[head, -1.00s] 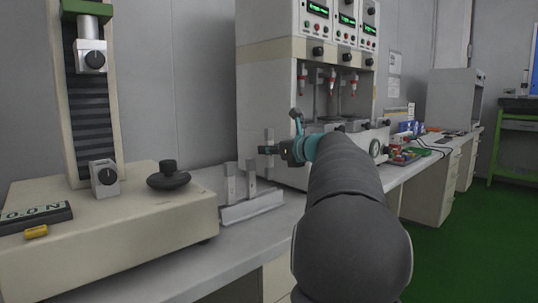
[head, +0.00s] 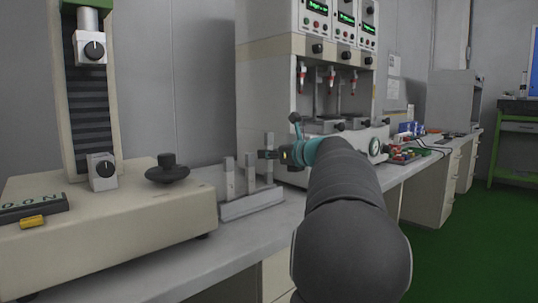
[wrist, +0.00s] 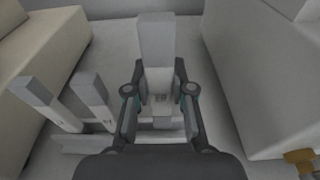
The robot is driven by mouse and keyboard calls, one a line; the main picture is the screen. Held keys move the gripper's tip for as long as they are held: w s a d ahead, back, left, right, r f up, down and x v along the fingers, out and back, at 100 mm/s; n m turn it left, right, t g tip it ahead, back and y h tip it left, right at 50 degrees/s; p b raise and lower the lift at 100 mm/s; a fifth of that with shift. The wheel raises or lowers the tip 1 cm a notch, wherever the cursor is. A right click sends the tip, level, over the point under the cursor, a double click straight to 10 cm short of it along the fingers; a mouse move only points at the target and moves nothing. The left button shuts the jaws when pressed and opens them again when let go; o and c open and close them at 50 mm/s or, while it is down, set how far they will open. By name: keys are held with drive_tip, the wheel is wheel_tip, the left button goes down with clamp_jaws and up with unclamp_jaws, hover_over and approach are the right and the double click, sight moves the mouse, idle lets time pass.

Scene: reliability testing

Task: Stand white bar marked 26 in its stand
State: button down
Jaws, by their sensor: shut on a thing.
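My gripper (head: 268,154) is shut on a white bar (head: 269,142), which is upright; the bar also shows between the fingers in the wrist view (wrist: 156,45). A small dark mark on the bar looks like 26, but is hard to read. The grey stand (head: 250,206) is on the bench, holding two other upright bars (head: 229,180) (head: 250,172). In the wrist view these bars are to the left, and the stand (wrist: 82,144) runs below. The held bar is over the stand's right end; I cannot tell whether its foot is seated in a slot.
A beige tester (head: 120,225) with a black knob (head: 167,170) stands to the left of the stand. A tall beige machine (head: 262,85) rises behind and to the right. Bare bench (head: 225,245) lies in front of the stand.

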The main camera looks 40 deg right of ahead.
sight(271, 170)
drive_tip(key=shift+f+b, duration=1.4)
drive_tip(key=shift+f, duration=1)
idle(0.4)
drive_tip(key=c, duration=0.9)
unclamp_jaws()
drive_tip(key=shift+s, duration=0.1)
drive_tip(key=s, duration=0.4)
drive_tip(key=s+r, duration=0.1)
drive_tip(key=s, duration=0.3)
drive_tip(key=s+d, duration=0.1)
drive_tip(key=s, duration=0.2)
drive_tip(key=shift+s+r, duration=0.4)
drive_tip(key=shift+a, duration=0.15)
